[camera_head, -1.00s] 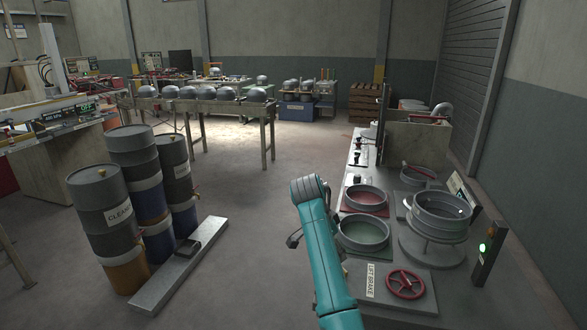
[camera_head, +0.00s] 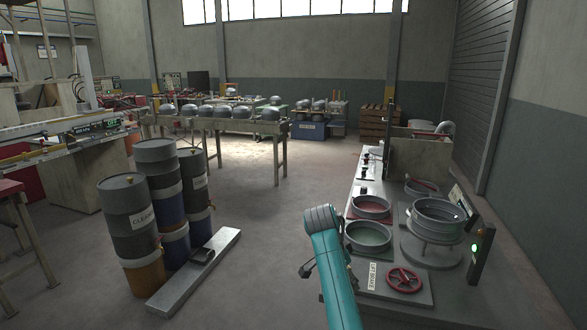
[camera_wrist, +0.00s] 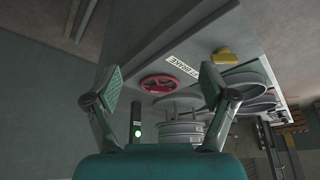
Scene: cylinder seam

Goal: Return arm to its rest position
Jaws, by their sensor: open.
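My teal arm (camera_head: 333,270) is bent, with its raised joint left of the workbench in the head view. Part of my gripper (camera_head: 307,268) shows dark beside the arm; the arm hides the rest. In the wrist view my gripper (camera_wrist: 162,92) has its two fingers spread wide, with nothing between the pads. Beyond the fingers, apart from them, are a red handwheel (camera_wrist: 163,84) and a metal ring part (camera_wrist: 182,133) on the bench.
Drums (camera_head: 130,215) and a low beam (camera_head: 195,275) stand left. The floor (camera_head: 270,235) between is clear.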

